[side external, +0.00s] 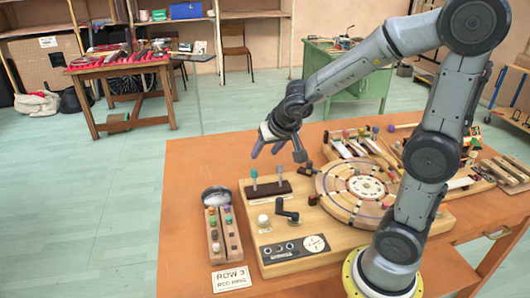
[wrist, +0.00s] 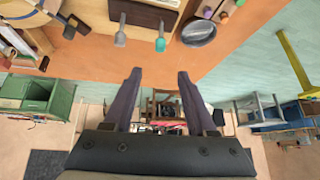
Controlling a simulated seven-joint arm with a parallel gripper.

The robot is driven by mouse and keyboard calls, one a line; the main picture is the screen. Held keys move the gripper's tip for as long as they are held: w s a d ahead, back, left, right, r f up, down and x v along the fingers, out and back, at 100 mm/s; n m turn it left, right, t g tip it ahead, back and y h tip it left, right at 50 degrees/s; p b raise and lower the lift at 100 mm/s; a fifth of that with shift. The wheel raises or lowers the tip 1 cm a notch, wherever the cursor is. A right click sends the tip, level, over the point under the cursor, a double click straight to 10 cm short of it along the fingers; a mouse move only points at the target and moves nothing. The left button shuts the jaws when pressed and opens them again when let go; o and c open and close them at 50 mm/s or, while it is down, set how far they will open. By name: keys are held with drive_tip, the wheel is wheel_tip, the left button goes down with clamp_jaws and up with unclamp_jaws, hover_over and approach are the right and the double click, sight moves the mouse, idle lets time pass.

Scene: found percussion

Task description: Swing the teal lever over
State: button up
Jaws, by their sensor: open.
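The teal lever (side external: 254,176) stands about upright at the left end of a dark brown block (side external: 268,190) on the wooden board. A grey lever (side external: 280,172) stands beside it at the right end of the block. My gripper (side external: 277,151) is open and empty, above and behind the two levers in the side view, apart from both. In the wrist view the teal lever (wrist: 160,44) shows at the top, beyond my open fingers (wrist: 159,76), with the grey lever (wrist: 120,40) to its left.
A round wooden disc (side external: 352,190) lies right of the levers. A black crank (side external: 287,212) and a white knob (side external: 263,220) sit in front of the block. A metal bowl (side external: 215,195) and a rack of coloured pegs (side external: 222,235) stand left. The air around my gripper is clear.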

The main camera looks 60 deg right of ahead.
drive_tip(key=w+a+r+n+t+y, duration=0.2)
drive_tip(key=w+a+r+t+y, duration=0.4)
drive_tip(key=w, duration=0.3)
drive_tip(key=n+g+h, duration=0.2)
drive_tip(key=g, duration=0.5)
approach(255, 170)
drive_tip(key=x, duration=0.9)
clamp_jaws()
